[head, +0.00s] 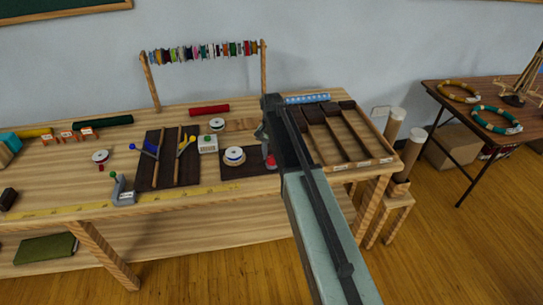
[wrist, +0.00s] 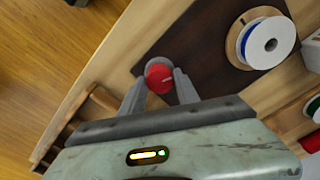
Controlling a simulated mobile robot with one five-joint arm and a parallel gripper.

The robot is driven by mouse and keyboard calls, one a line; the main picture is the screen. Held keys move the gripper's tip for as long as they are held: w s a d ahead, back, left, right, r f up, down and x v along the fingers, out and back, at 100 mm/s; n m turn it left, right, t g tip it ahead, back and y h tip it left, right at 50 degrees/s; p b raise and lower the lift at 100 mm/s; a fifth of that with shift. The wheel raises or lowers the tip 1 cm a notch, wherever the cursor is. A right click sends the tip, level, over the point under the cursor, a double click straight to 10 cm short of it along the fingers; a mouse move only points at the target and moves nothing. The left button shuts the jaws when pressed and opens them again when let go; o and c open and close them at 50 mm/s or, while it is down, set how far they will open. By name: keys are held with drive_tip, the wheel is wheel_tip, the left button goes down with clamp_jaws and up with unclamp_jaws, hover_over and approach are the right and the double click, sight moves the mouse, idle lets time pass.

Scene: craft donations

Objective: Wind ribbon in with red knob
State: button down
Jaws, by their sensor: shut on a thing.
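The red knob (wrist: 159,75) is between the two fingertips of my gripper (wrist: 161,80) in the wrist view. My gripper is shut on it. In the head view the red knob (head: 270,161) shows small, below my gripper (head: 265,144), at the right edge of a dark mat (head: 233,170). The spool (head: 234,155) is left of my gripper in the head view. Any link between knob and spool is hidden.
A divided wooden tray (head: 384,160) stands right of my arm. A second dark mat (head: 150,178) with tools lies to the left. A small white labelled box (head: 208,144) and another spool (head: 217,124) stand behind. A rack of ribbon spools (head: 205,51) is at the back.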

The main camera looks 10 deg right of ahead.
sight(271, 158)
drive_tip(key=shift+m, duration=1.2)
drive_tip(key=c, duration=0.9)
unclamp_jaws()
wheel_tip(271, 158, up, 8)
drive_tip(key=p, duration=0.8)
drive_tip(key=shift+s+a+f, duration=0.1)
